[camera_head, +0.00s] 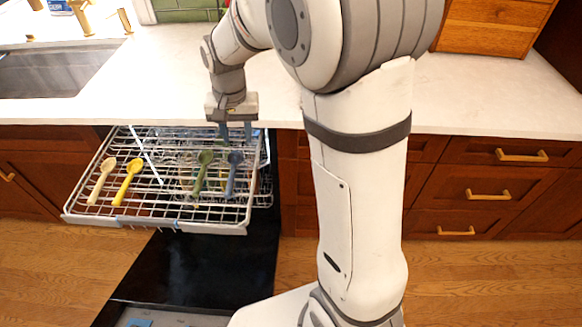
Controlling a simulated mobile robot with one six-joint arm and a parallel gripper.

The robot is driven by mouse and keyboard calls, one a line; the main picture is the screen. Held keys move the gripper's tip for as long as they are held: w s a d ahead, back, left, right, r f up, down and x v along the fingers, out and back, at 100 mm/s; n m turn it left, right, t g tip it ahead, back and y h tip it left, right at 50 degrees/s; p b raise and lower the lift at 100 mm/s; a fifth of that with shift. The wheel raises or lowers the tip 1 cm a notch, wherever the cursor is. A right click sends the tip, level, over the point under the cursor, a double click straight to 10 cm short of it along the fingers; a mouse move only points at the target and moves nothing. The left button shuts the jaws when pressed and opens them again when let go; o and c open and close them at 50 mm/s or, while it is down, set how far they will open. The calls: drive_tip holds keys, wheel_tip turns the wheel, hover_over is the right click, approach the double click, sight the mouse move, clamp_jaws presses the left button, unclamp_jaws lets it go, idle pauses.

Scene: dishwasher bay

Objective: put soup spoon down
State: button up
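Several spoons lie on the pulled-out white wire dishwasher rack (195,228): a beige spoon (102,180) and a yellow spoon (128,182) at the left, a green spoon (202,172) and a blue spoon (233,174) at the right. I cannot tell which one is the soup spoon. My gripper (236,136) points down over the back right of the rack, behind the blue and green spoons. Its two fingers are apart, and I see nothing held between them. The fingertips are small, and their exact height above the rack is unclear.
The pale countertop (480,92) runs behind the rack, with a sink (50,75) at the left. Wooden drawers (490,180) stand at the right. The open black dishwasher door (190,270) lies below the rack. The middle of the rack has bare wire.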

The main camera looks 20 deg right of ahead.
drive_tip(key=s+d+r+n, duration=0.1)
drive_tip(key=s+d, duration=0.1)
drive_tip(key=s, duration=0.4)
drive_tip(key=s+d+r+n+t, duration=0.1)
drive_tip(key=s+d+r, duration=0.1)
drive_tip(key=s, duration=0.5)
drive_tip(key=s+d+r+n+t, duration=0.1)
drive_tip(key=s+d, duration=0.2)
drive_tip(key=s, duration=0.3)
drive_tip(key=shift+s+d+r+n, duration=0.25)
drive_tip(key=shift+s+d+n, duration=0.05)
drive_tip(key=shift+s+d, duration=0.05)
